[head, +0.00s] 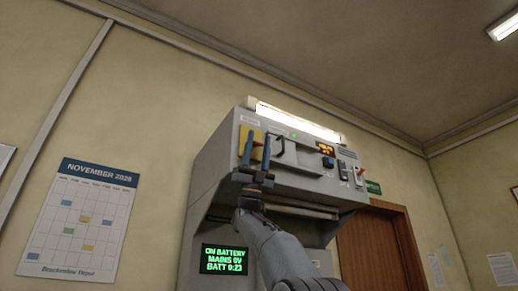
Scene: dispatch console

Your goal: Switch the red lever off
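A grey wall console (320,182) carries a row of switches on its tilted front panel. My gripper (258,137) is raised at the panel's left end, its two blue fingers upright and apart. It is in front of a yellow plate (244,136), and the fingers cover part of that plate. A bit of orange-red shows between the fingers; I cannot tell if it is a lever or if the fingers touch it. A small orange-red handle (314,148) sticks out near the panel's middle. Another small reddish one (361,169) is farther right.
A dark curved handle (279,142) on a pale plate is just right of my gripper. A green screen (224,260) below reads "ON BATTERY". A lit lamp (295,119) tops the console. A wall calendar (80,218) hangs left.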

